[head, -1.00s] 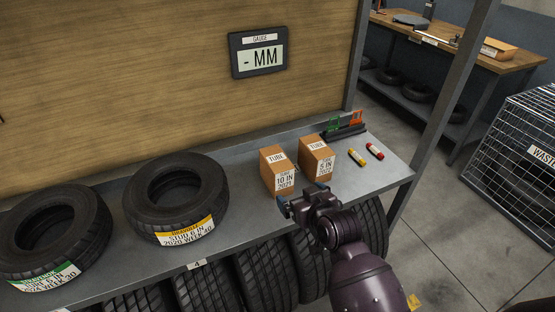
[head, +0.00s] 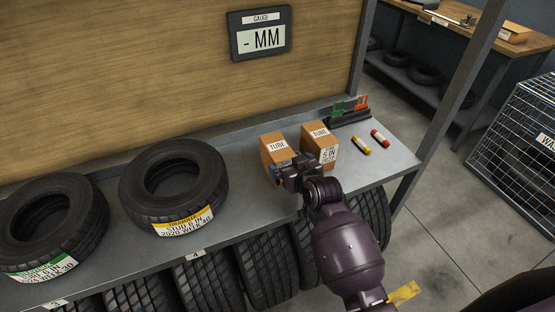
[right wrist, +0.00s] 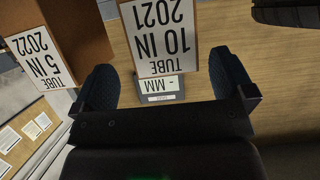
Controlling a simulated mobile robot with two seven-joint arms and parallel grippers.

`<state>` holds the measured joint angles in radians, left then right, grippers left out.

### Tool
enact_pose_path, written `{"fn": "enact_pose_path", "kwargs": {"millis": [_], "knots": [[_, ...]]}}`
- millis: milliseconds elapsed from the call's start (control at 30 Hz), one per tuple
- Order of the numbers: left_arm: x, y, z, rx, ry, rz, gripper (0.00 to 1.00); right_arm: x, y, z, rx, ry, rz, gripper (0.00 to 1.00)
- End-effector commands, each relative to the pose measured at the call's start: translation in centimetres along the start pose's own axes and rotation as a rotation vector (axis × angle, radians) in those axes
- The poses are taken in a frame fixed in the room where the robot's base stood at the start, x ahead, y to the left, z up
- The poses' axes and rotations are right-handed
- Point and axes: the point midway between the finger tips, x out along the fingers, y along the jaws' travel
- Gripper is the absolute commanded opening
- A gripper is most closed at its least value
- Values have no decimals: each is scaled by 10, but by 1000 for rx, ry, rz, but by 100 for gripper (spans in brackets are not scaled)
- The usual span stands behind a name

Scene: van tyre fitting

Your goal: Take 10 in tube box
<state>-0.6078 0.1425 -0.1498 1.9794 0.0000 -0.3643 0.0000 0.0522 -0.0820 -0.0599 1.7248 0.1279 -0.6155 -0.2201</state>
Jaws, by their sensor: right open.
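The 10 in tube box (head: 273,146) is a brown carton on the grey shelf, its front label now mostly hidden by my right gripper in the head view. My right gripper (head: 282,168) is open, right at the front of this box. In the right wrist view, the label "TUBE 10 IN 2021" (right wrist: 162,35) appears upside down between the two blue fingers of the gripper (right wrist: 163,82). I cannot tell whether the fingers touch the box. The 5 in tube box (head: 322,136), labelled 2022 in the right wrist view (right wrist: 40,58), stands just right of it. My left gripper is out of view.
Two labelled tyres (head: 174,182) (head: 48,225) lie on the shelf to the left. A shelf post (head: 452,88) stands beyond. More tyres sit below.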

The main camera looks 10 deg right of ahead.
Motion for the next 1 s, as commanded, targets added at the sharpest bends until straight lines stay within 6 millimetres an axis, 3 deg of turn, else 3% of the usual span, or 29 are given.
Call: {"fn": "enact_pose_path", "kwargs": {"millis": [300, 667, 1000], "knots": [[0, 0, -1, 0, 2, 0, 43, 36, -5, 1, 0, 1, -1, 100], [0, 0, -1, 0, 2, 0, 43, 42, -5, 2, 0, 0, 0, 98], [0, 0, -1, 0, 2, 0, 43, 42, -5, 2, 0, 0, 0, 46]]}}
